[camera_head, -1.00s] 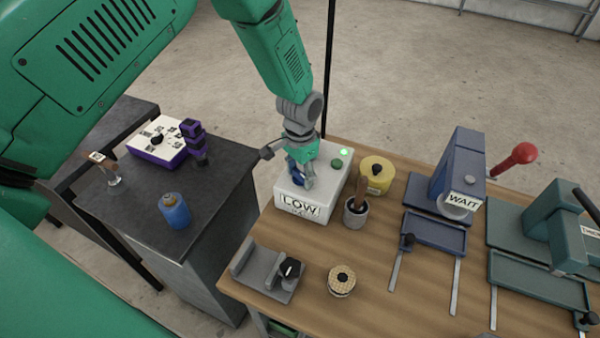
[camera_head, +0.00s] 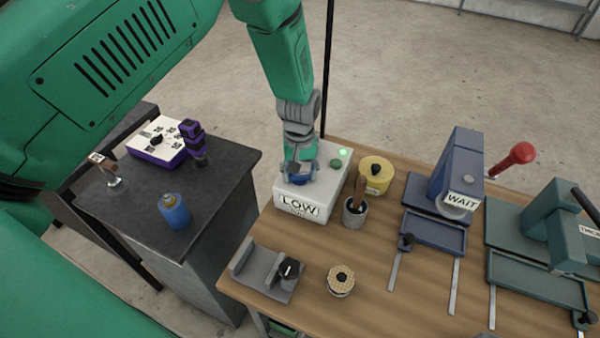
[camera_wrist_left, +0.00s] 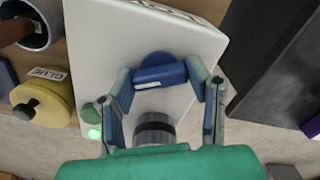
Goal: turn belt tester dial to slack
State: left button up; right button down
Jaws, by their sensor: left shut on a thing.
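My left gripper (camera_head: 298,177) reaches down onto the dial from above. In the left wrist view its fingers (camera_wrist_left: 168,84) are on both ends of the blue grip. The box also has a green button (camera_head: 336,163) and a lit green lamp (camera_head: 344,153). Dial markings are not readable. My right gripper is not in view.
A yellow glue pot (camera_head: 376,174) and a grey cup (camera_head: 355,213) with a wooden handle stand close right of the box. A blue press (camera_head: 455,175) reads WAIT. The dark side table (camera_head: 225,190) holds a purple-edged white box (camera_head: 158,142) and a blue bottle (camera_head: 173,211).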

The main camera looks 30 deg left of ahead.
pick_arm(q)
jog(key=n, duration=0.6)
jog(key=shift+w+a+r, duration=0.1)
jog(key=shift+w+r, duration=0.15)
jog(key=shift+w, duration=0.1)
jog(key=n, duration=0.6)
jog(key=shift+p, duration=0.3)
jog(key=o, duration=1.2)
jog(key=shift+c, duration=0.2)
jog(key=shift+s+f, duration=0.1)
jog(key=shift+f, duration=0.05)
